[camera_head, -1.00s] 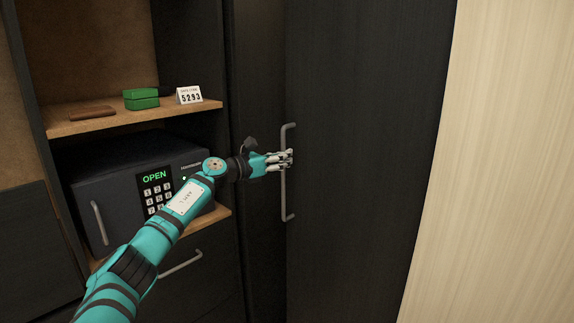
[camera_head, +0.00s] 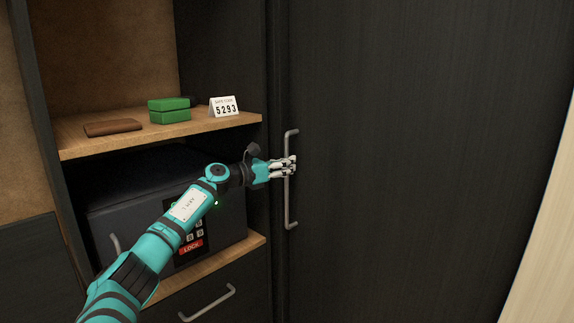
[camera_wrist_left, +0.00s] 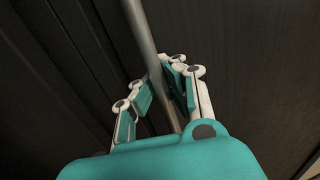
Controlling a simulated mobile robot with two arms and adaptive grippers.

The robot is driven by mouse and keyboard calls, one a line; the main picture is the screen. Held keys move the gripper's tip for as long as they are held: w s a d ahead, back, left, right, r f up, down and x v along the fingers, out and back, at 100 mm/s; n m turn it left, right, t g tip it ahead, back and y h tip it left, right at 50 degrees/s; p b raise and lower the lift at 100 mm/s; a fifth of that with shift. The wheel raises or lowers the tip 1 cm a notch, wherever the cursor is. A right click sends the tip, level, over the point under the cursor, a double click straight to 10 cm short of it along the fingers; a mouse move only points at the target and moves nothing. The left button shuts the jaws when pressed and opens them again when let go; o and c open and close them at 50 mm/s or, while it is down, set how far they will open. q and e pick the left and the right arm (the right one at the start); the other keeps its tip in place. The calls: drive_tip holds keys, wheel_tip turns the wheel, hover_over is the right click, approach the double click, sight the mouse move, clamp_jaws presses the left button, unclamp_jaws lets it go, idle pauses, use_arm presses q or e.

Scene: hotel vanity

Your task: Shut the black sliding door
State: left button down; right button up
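The black sliding door (camera_head: 410,150) fills the middle and right of the head view. Its left edge is close to the shelf unit's side, with a narrow dark strip between. A long vertical grey handle (camera_head: 289,210) is near that edge. My left gripper (camera_head: 290,167) is at the upper middle of the handle. In the left wrist view, the handle bar (camera_wrist_left: 143,35) runs between the two fingers (camera_wrist_left: 160,95), with pads close against both sides. My right gripper is not in view.
Left of the door is an open wooden shelf (camera_head: 85,142) with a brown wallet (camera_head: 113,128), a green box (camera_head: 168,110) and a code card (camera_head: 224,107). Below are a dark safe (camera_head: 125,195) and a drawer handle (camera_head: 208,303). A pale panel (camera_head: 545,260) is at far right.

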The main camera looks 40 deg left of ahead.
use_arm(q)
drive_tip(key=shift+s+a+f, duration=0.1)
drive_tip(key=shift+a, duration=0.15)
drive_tip(key=c, duration=1.5)
unclamp_jaws()
drive_tip(key=shift+s+a, duration=0.15)
drive_tip(key=shift+a, duration=0.05)
drive_tip(key=shift+o, duration=0.8)
drive_tip(key=shift+d, duration=0.1)
drive_tip(key=v, duration=0.8)
